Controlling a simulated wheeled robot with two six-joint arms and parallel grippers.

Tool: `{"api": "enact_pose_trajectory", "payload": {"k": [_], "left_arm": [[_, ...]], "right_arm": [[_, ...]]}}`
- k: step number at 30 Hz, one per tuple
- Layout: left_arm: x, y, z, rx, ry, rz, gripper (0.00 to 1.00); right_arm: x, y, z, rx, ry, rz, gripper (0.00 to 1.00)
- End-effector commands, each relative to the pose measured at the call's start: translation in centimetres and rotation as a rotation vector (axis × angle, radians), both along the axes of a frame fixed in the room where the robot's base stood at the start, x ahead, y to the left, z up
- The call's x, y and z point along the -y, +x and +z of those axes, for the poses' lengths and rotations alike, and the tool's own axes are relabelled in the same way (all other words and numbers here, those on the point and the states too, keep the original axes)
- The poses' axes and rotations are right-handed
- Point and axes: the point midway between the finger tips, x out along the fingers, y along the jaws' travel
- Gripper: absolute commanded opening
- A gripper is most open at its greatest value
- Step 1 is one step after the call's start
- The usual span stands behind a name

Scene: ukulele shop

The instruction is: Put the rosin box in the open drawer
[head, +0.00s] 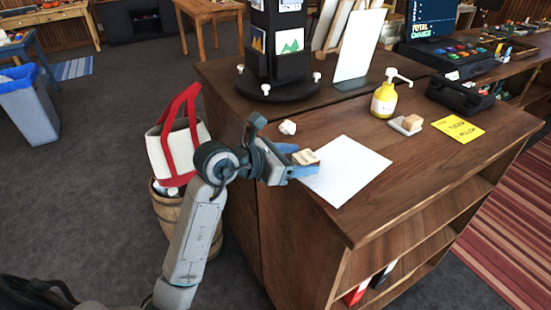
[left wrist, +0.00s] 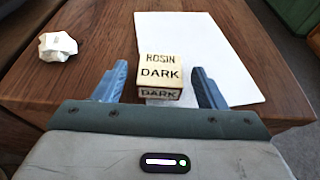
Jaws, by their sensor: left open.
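The rosin box (head: 305,157) is a small cream box on the wooden counter, at the left edge of a white paper sheet. In the left wrist view the box (left wrist: 161,72) reads "ROSIN" and "DARK". My left gripper (head: 303,165) is open, and its blue fingers stand on either side of the box. In the left wrist view the box sits between and slightly beyond the fingertips (left wrist: 160,78), with gaps on both sides. No open drawer can be clearly made out. My right gripper is not in view.
The white sheet (head: 348,170) lies flat on the counter (head: 350,221). A crumpled paper ball (head: 288,127) lies nearby. Farther back are a black display stand (head: 278,75), a yellow pump bottle (head: 384,100), a small block (head: 412,122), a yellow note (head: 459,129) and a black case (head: 459,97).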

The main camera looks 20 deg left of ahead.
Motion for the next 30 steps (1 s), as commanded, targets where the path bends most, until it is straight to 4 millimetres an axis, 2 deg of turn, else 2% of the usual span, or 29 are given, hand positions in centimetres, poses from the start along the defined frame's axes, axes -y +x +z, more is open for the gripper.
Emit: {"api": "enact_pose_trajectory", "payload": {"k": [13,30], "left_arm": [[-3.2,-4.1,1.6,0.001,0.008,-0.001,0.65],[-6.1,-7.6,3.3,0.003,0.007,0.002,0.65]], "right_arm": [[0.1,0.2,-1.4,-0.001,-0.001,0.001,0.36],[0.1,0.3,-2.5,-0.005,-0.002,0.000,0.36]]}}
